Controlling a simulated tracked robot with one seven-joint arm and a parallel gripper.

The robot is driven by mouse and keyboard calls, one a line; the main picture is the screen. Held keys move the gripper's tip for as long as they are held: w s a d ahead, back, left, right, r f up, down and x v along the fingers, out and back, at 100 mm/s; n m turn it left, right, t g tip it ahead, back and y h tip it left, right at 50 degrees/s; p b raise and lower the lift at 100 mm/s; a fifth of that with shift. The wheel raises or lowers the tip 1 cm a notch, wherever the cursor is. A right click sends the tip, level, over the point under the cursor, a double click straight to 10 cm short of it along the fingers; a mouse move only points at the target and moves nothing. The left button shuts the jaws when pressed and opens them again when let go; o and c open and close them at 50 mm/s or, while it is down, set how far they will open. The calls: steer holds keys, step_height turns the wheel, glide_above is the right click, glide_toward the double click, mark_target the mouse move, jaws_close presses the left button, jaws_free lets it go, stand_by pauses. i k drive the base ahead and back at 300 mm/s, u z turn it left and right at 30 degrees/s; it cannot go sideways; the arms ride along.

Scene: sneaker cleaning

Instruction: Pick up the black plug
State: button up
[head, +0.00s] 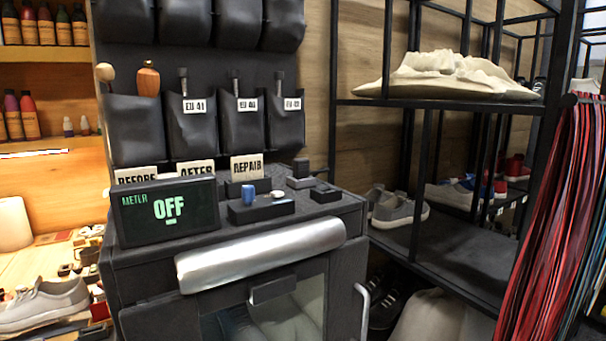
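Several small black pieces lie on top of a dark cabinet (345,203). A small upright black block (301,168) stands on a grey base near the back right of the top; it may be the black plug, but I cannot tell for sure. A low black piece (325,193) lies just in front of it, to the right. A longer black block (262,209) carries a small blue cylinder (248,194) and a small pale round piece (277,195). My gripper is not in view.
A meter screen (168,209) reading OFF stands at the cabinet's left. Labelled cards, one reading REPAIR (247,167), stand behind. A rounded silver bar (262,253) runs along the front. A black shelf rack (440,103) and red laces (545,205) are at right.

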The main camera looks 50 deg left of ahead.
mark_target(300, 165)
steer(key=z, duration=0.45)
steer(key=i, duration=0.1)
steer(key=u, duration=2.55)
steer(key=k, duration=0.85)
steer(key=u, duration=0.15)
steer(key=i, duration=0.85)
steer(key=z, duration=0.05)
